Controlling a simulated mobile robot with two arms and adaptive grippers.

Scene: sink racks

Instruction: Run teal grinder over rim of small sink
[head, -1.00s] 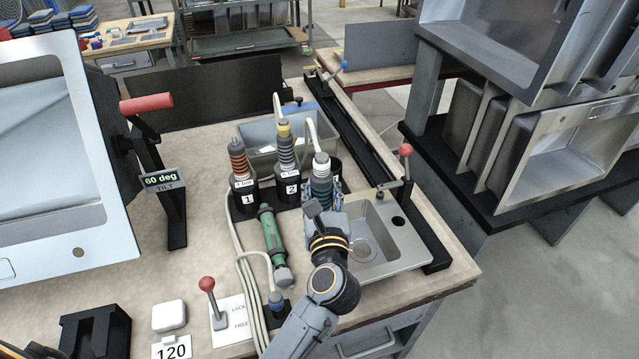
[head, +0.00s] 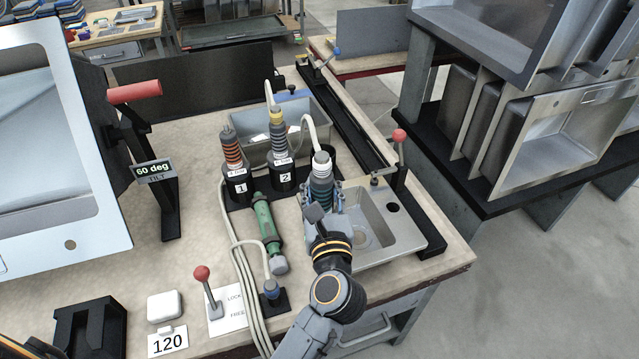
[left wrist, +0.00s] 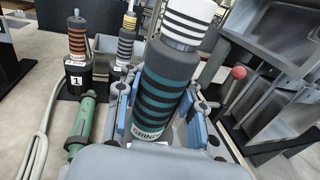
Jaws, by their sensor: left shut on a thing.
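The teal grinder (head: 321,178), a dark cylinder with teal bands and a white-striped top, stands roughly upright in my left gripper (head: 323,208). In the left wrist view the grinder (left wrist: 165,85) sits between the blue-padded fingers (left wrist: 160,118), which are shut on it. A hose runs up from its top. Its lower end is hidden by my gripper and wrist. The small sink (head: 412,234), a steel basin with a drain, lies just right of the gripper. I cannot tell whether the grinder touches its left rim. My right gripper is not in view.
Orange-banded tool 1 (head: 233,152) and yellow-topped tool 2 (head: 277,135) stand in holders left of the grinder. A green tool (head: 267,228) lies nearby. A red-knobbed clamp (head: 398,150) rises behind the sink. A red-knobbed lever (head: 204,285) stands at front left.

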